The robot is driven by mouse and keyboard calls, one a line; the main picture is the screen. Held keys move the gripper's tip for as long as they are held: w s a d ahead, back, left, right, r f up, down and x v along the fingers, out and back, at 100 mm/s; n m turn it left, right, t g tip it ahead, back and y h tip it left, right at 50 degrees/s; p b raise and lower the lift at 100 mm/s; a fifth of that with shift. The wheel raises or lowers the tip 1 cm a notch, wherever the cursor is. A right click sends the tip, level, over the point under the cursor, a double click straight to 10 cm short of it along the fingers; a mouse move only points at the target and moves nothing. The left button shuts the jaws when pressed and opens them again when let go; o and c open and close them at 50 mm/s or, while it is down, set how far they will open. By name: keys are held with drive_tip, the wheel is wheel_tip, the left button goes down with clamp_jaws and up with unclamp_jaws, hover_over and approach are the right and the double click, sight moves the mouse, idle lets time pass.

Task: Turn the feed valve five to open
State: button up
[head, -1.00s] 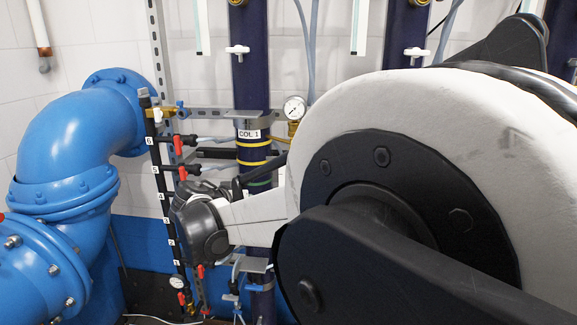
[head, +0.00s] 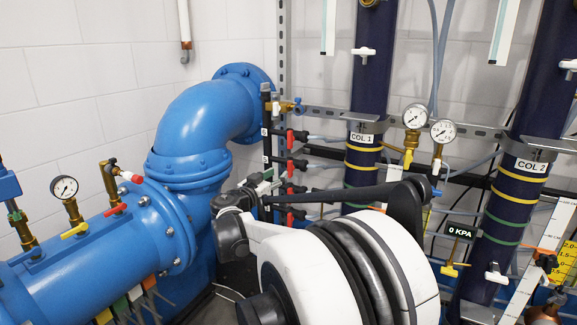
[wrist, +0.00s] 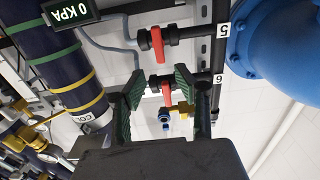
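The feed valve five (wrist: 157,42) has a red handle on a black side pipe near the label 5 (wrist: 222,30). It shows in the head view (head: 290,165) as the second red handle down the black manifold. Its handle stands upright, across its pipe. In the wrist view, which is upside down, my gripper (wrist: 160,86) is open with green pads spread apart. Another red handle, level with label 6 (wrist: 217,78), appears between the fingers; contact cannot be told. Valve five appears just beyond the fingertips. In the head view my gripper (head: 262,182) is small and partly hidden beside the manifold.
A large blue pipe (head: 188,122) stands left of the manifold. Further red handles (head: 290,190) sit below valve five. The dark column COL 1 (head: 364,160) is to the right, with gauges (head: 415,117) and a 0 KPA display (head: 461,231) beyond. My arm fills the lower middle.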

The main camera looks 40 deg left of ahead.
sight(289, 166)
drive_tip(key=w, duration=0.2)
drive_tip(key=w+a+p, duration=0.1)
drive_tip(key=w, duration=0.4)
drive_tip(key=shift+w+a, duration=0.25)
clamp_jaws()
